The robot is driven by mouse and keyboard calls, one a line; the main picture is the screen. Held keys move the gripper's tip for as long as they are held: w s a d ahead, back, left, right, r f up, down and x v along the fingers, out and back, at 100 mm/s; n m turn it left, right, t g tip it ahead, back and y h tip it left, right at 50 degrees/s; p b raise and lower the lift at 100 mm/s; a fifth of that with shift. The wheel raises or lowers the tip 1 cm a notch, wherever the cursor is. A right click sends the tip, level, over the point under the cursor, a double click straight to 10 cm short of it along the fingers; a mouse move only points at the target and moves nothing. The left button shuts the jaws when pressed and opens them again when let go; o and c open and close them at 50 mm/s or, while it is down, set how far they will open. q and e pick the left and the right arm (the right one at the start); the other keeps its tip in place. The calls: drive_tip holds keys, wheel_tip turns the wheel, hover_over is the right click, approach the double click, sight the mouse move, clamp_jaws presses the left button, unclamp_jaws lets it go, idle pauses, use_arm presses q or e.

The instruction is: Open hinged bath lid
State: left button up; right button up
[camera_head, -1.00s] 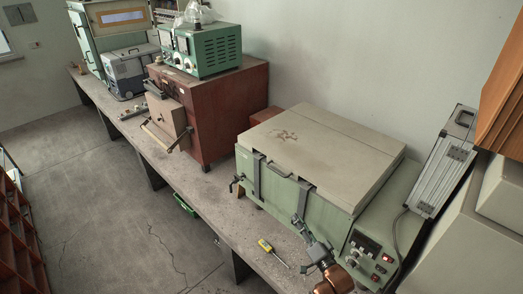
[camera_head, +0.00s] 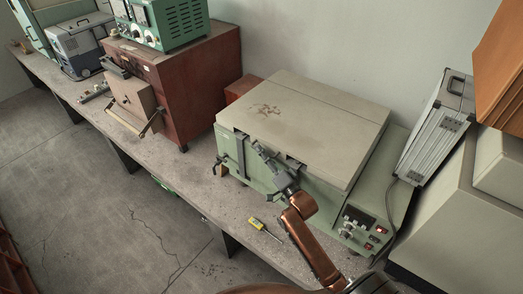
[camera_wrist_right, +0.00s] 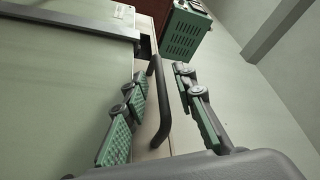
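The bath is a pale green box (camera_head: 262,182) with a cream hinged lid (camera_head: 320,118) lying flat and closed on it. A dark bar handle sits at the lid's front edge; in the right wrist view the handle (camera_wrist_right: 160,105) shows clearly. My right gripper (camera_head: 263,153) is at the lid's front edge, over the handle, which it largely hides in the head view. In the right wrist view its green-padded fingers (camera_wrist_right: 163,108) are spread on either side of the handle, with a visible gap on the right. My left gripper is out of view.
A yellow-handled screwdriver (camera_head: 264,228) lies on the bench in front of the bath. A silver case (camera_head: 436,130) stands right of it. A brown oven (camera_head: 160,85) with a green instrument (camera_head: 165,20) on top stands to the left.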

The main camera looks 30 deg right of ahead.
drive_tip(key=shift+w+r, duration=0.1)
drive_tip(key=shift+w, duration=0.2)
clamp_jaws()
idle(0.6)
